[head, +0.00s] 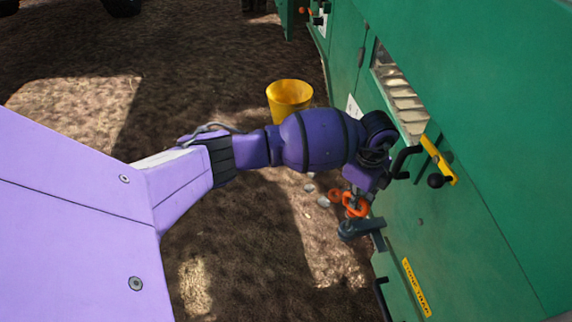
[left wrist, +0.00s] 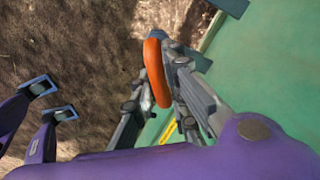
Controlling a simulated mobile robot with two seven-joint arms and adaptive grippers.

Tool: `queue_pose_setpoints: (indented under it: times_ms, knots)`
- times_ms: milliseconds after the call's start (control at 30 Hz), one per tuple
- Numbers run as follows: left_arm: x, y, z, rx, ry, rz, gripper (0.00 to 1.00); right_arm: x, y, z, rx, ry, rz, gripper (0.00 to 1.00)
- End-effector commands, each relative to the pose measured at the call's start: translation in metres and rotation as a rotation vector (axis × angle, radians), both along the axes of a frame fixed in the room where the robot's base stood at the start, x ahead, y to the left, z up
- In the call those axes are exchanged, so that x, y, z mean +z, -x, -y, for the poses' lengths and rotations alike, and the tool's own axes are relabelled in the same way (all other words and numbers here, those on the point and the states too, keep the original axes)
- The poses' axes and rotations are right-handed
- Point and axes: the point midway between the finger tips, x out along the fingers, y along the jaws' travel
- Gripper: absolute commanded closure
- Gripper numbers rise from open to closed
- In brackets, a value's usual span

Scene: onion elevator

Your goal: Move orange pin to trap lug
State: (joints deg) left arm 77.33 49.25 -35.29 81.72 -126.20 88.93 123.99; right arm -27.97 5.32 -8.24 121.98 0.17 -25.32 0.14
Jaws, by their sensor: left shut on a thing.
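The orange pin shows as an orange ring (head: 355,204) beside the green machine wall in the head view. It also shows as a thick orange loop (left wrist: 154,72) in the left wrist view. My left gripper (left wrist: 158,92) is shut on the orange pin, with the loop between its fingers. In the head view the left gripper (head: 358,192) is small and partly hidden by my wrist. A blue-grey bracket (head: 358,229), which may be the trap lug, sticks out from the wall just below the ring. I cannot tell whether pin and bracket touch. My right gripper is not in view.
The green machine wall (head: 480,150) fills the right side, with a yellow lever (head: 438,160) and a yellow label (head: 416,287). A yellow bucket (head: 289,100) stands on the ground behind my arm. Open dirt ground lies to the left.

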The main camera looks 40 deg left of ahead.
Motion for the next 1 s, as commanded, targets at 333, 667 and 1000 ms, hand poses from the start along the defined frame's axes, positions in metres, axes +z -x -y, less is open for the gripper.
queue_pose_setpoints:
  times_ms: [333,667,1000]
  knots:
    - [-0.013,-0.001,0.000,0.000,0.001,0.002,1.00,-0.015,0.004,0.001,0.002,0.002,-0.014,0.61]
    - [-0.024,-0.001,0.000,0.000,0.001,0.003,1.00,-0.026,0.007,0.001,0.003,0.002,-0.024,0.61]
    - [-0.037,-0.001,0.001,-0.001,0.001,0.003,1.00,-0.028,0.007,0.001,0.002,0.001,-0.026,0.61]
